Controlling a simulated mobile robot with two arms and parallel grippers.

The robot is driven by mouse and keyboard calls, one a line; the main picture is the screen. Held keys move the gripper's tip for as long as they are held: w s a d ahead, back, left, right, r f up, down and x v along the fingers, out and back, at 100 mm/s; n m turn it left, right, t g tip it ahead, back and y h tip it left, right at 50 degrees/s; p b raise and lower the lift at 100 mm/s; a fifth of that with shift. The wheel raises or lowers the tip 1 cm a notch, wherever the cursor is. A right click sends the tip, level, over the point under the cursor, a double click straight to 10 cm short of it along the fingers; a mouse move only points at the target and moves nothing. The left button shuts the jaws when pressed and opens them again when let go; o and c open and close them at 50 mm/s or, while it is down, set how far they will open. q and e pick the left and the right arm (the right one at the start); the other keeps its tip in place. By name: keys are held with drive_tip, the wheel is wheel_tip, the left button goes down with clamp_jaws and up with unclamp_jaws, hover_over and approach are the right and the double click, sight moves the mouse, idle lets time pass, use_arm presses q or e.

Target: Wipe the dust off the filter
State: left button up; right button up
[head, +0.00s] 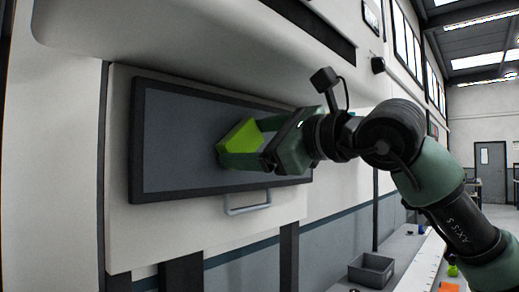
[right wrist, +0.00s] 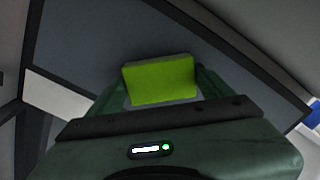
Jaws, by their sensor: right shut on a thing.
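The filter (head: 190,130) is a grey rectangular panel in a dark frame, mounted upright on a pale machine front; it also fills the background of the right wrist view (right wrist: 90,50). My right gripper (head: 232,150) is shut on a yellow-green block, which looks like a sponge (head: 239,136). In the right wrist view the sponge (right wrist: 160,80) sits between the two green fingers. The sponge is in front of the filter's middle-right part and looks close to its surface; I cannot tell if they touch. No dust is clearly visible. My left gripper is not in view.
A grey handle (head: 247,208) juts out below the filter. The machine's pale overhang (head: 200,35) is above. A grey bin (head: 371,269) stands on a low bench at the lower right. An orange item (head: 449,286) lies near the bottom edge.

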sight(231, 141)
drive_tip(key=shift+s+a+f+b, duration=0.15)
drive_tip(key=shift+s+a+b, duration=0.5)
drive_tip(key=shift+s+a, duration=0.6)
drive_tip(key=shift+a, duration=0.1)
drive_tip(key=shift+d, duration=0.15)
drive_tip(key=shift+s+d+b, duration=0.5)
drive_tip(key=shift+b, duration=0.2)
drive_tip(key=shift+b+v, duration=0.65)
drive_tip(key=shift+v, duration=1.55)
